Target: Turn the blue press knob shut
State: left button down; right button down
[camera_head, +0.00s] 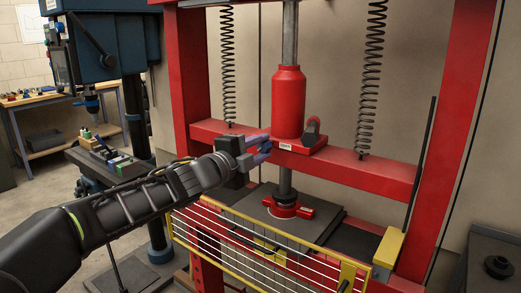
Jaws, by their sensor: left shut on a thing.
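The red press (288,100) stands in the middle of the head camera view, with a red cylinder and a crossbeam. My left arm reaches in from the left, and its gripper (258,151) is at the front of the crossbeam, just left of the white label. The gripper is shut on the blue press knob (267,147). Only a small blue-violet patch of the knob shows between the fingers; the rest is hidden, so its turn angle cannot be told. My right gripper is not in view.
A yellow-framed guard (262,236) stands low in front of the press. Two coil springs hang beside the cylinder. A blue drill press (112,45) and a workbench (40,98) are at the left. A dark unit (492,262) is at the lower right.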

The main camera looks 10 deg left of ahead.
pick_arm(q)
jog(key=c, duration=1.1)
grip_release()
jog(key=shift+o, duration=0.2)
jog(key=shift+s, duration=0.1)
jog(key=v, duration=0.7)
jog(key=shift+s, duration=0.3)
jog(key=shift+a, duration=0.15)
